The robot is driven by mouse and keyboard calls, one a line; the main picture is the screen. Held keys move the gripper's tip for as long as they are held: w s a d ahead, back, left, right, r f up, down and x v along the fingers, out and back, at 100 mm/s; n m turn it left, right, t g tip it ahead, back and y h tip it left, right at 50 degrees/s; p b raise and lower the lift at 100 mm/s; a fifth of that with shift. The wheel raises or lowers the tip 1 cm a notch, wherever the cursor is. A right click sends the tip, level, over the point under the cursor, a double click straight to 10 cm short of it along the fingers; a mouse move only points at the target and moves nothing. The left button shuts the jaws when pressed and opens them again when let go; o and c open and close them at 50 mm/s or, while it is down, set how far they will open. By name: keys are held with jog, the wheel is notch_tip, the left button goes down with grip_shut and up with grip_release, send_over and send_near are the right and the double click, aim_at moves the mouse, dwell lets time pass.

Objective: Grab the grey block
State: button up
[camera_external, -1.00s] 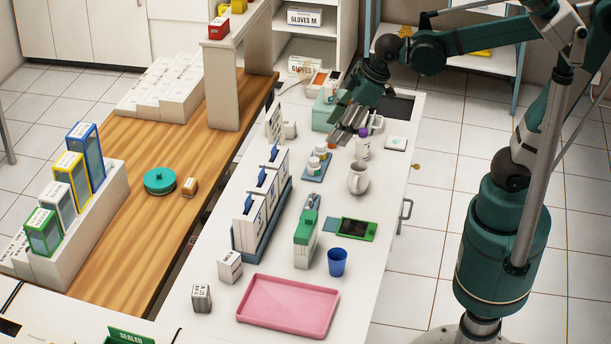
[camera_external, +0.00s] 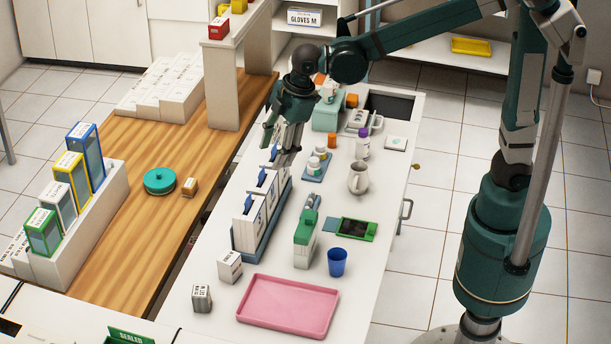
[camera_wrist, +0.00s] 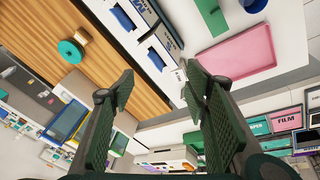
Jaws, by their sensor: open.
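The small grey block (camera_external: 202,298) with dark print stands at the near left end of the white counter in the external view, left of the pink tray. A similar, whiter block (camera_external: 230,266) stands just behind it. My gripper (camera_external: 281,150) is high over the far end of the row of white boxes, well behind the grey block, pointing down. In the wrist view my gripper (camera_wrist: 161,82) has its two fingers spread wide with nothing between them. I cannot clearly make out the grey block in the wrist view.
The white boxes (camera_external: 249,222) stand in a blue rack behind the blocks. The pink tray (camera_external: 287,305), blue cup (camera_external: 337,262) and green-capped bottle (camera_external: 304,241) are to the right. The wooden counter (camera_external: 150,225) lies left. Counter around the grey block is clear.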

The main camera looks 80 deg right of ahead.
jog(key=w+a+f+n, duration=0.2)
jog(key=w+a+f, duration=0.2)
jog(key=w+a, duration=0.25)
jog(key=n+g+h, duration=0.1)
jog(key=n+g, duration=0.2)
jog(key=n, duration=0.5)
send_over(200, 290)
jog(key=f, duration=2)
jog(key=shift+w+d, duration=0.15)
jog(key=shift+d, duration=0.1)
jog(key=shift+a+f, duration=0.35)
jog(key=shift+f, duration=0.1)
jog(key=shift+f, duration=0.1)
jog(key=shift+f, duration=1.2)
jog(key=shift+f, duration=0.15)
jog(key=shift+f, duration=2.45)
